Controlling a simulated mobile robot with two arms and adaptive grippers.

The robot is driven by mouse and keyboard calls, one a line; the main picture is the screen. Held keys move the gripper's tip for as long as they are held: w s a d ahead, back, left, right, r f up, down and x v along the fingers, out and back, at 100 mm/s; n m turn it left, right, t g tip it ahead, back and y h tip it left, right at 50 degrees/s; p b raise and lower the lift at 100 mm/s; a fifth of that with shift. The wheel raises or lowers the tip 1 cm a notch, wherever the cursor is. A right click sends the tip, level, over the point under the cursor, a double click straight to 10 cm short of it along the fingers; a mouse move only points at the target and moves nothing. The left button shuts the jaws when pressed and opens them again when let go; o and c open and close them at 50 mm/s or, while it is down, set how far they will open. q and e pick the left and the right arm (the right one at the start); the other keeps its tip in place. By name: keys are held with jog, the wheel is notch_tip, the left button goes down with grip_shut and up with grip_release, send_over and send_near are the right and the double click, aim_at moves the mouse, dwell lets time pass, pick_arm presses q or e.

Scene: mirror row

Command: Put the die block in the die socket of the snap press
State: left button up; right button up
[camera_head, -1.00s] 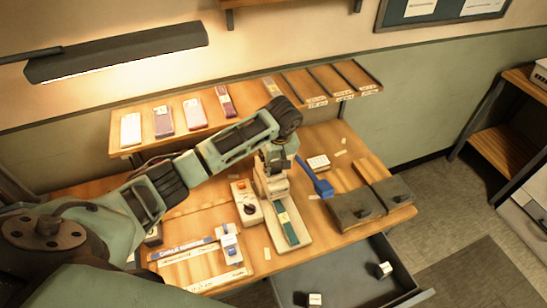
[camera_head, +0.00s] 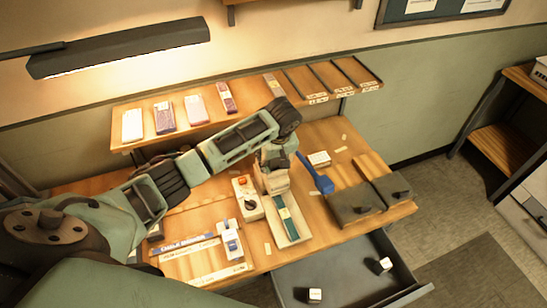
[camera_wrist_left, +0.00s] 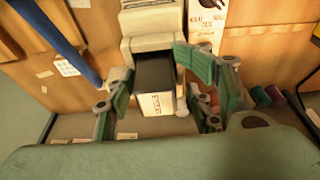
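The snap press (camera_head: 272,182) stands at the middle of the bench, with a green strip (camera_head: 288,217) on its pale base. My left gripper (camera_head: 276,150) hangs over the back of the press. In the left wrist view, its green-padded fingers are spread, one on each side of a dark block with a white labelled face (camera_wrist_left: 157,103), directly by the press's beige head (camera_wrist_left: 150,20). It looks like a die block. I cannot tell whether it is seated in the die socket, which is hidden. Two white-faced blocks (camera_head: 315,295) (camera_head: 381,265) lie in the open drawer. My right gripper is not in view.
A blue lever (camera_head: 315,175) juts out right of the press. A control box with a knob (camera_head: 248,198) stands to its left. Dark lidded boxes (camera_head: 355,205) fill the bench's right end. A shelf with several coloured packs (camera_head: 165,117) runs behind.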

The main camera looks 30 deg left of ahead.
pick_arm(q)
jog(key=shift+s+d+f, duration=0.1)
jog(key=shift+d+f, duration=0.1)
jog(key=shift+f, duration=0.25)
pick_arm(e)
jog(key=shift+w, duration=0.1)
pick_arm(q)
jog(key=shift+d+r, duration=0.1)
jog(key=shift+r, duration=0.05)
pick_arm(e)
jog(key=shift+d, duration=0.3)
pick_arm(q)
jog(key=shift+r, duration=0.1)
jog(key=shift+r, duration=0.4)
jog(key=b+v, duration=0.1)
jog(key=v, duration=0.5)
jog(key=b+v, duration=0.1)
jog(key=v, duration=0.5)
jog(key=shift+r, duration=0.3)
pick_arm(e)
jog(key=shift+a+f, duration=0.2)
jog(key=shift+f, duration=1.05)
